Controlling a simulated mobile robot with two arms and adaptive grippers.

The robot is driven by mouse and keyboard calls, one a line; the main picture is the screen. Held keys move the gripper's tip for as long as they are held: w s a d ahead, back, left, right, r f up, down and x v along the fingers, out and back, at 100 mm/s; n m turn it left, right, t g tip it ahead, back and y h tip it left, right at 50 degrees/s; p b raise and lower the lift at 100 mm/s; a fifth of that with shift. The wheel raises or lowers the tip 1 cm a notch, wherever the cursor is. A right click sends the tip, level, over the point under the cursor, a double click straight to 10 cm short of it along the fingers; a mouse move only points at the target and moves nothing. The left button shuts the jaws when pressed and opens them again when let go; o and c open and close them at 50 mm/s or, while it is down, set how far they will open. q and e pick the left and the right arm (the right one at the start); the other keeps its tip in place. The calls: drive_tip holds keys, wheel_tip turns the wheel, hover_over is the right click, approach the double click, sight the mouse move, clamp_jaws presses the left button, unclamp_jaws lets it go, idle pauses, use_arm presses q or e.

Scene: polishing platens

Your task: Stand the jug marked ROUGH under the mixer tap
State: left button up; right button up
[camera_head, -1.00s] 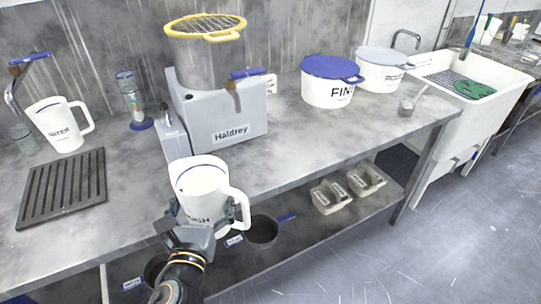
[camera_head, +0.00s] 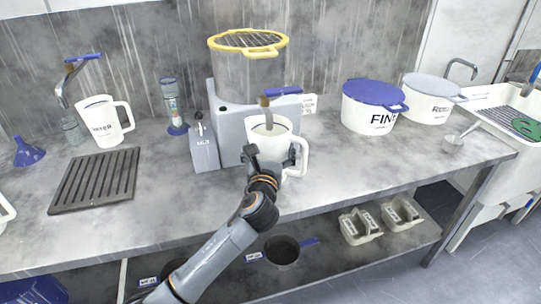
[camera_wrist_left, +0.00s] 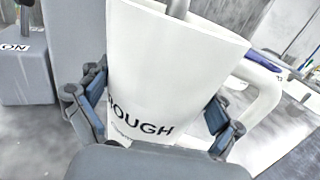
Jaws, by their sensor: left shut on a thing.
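The white jug (camera_head: 276,140) stands about upright in front of the grey mixer (camera_head: 229,122), its handle to the right. ROUGH reads on its side in the left wrist view (camera_wrist_left: 165,75). My left gripper (camera_head: 267,160) is shut around the jug's body, a finger on each side. The mixer tap (camera_head: 265,103), with a blue lever (camera_head: 270,91), comes down over the jug's mouth; its spout end looks to be at or inside the rim. I cannot tell whether the jug's base touches the bench. My right gripper is not in view.
A WATER jug (camera_head: 103,122) and a dark slotted mat (camera_head: 95,180) are at left. A small grey box (camera_head: 204,145) stands beside the mixer. A FINE tub (camera_head: 368,112) and a grey-lidded tub (camera_head: 428,105) stand at right. The bench (camera_head: 370,165) right of the jug is clear.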

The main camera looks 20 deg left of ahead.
use_arm(q)
drive_tip(key=shift+w+a, duration=0.1)
drive_tip(key=shift+w, duration=0.6)
drive_tip(key=shift+f+b, duration=0.3)
drive_tip(key=shift+f, duration=1.5)
drive_tip(key=shift+f, duration=0.15)
drive_tip(key=o, duration=1)
drive_tip(key=shift+s, duration=0.1)
drive_tip(key=shift+c, duration=0.2)
